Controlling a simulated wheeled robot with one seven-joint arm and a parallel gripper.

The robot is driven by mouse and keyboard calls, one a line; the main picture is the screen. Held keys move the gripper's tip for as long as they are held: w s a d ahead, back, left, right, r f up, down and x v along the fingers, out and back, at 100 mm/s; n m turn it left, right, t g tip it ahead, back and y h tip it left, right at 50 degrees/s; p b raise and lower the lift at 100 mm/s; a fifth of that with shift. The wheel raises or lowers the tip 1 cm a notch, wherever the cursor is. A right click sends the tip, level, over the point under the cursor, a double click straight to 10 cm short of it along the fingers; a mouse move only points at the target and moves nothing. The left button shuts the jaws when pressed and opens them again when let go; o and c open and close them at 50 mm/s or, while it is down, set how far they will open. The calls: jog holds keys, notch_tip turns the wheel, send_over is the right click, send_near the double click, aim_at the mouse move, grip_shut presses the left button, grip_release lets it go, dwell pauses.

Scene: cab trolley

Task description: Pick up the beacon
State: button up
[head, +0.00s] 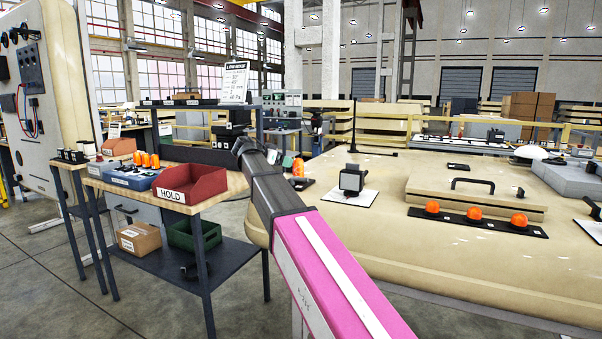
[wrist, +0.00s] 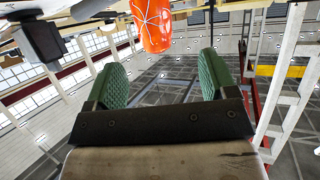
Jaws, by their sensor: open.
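An orange beacon (wrist: 152,25) with thin pale lines on it shows at the top of the wrist view, beyond my fingertips and roughly in line with the gap. The top of the wrist frame cuts it off. My gripper (wrist: 164,72) is open, with two green ribbed pads apart and nothing between them. In the head view my gripper (head: 281,159) is small and partly hidden by my arm, with an orange beacon (head: 298,167) close beside it. Several orange beacons (head: 432,207) stand in a row on a black strip on the beige cab roof. More orange beacons (head: 146,160) stand on the trolley.
A red HOLD bin (head: 193,184) and a blue box (head: 127,175) sit on the trolley top. A black device (head: 353,179) stands on a white plate on the roof. A roof hatch (head: 470,196) has a raised handle. Open floor (head: 60,290) lies front left.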

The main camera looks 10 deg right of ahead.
aim_at(295, 163)
jog(key=x, duration=0.3)
jog(key=shift+w+d+f, duration=0.1)
jog(key=shift+d, duration=0.15)
jog(key=shift+s+d+r+x, duration=0.1)
jog(key=shift+x, duration=0.8)
jog(key=shift+s+d+r+x, duration=0.1)
jog(key=shift+x, duration=0.8)
jog(key=shift+s+d+r+x, duration=0.1)
jog(key=shift+x, duration=0.8)
jog(key=c, duration=1.1)
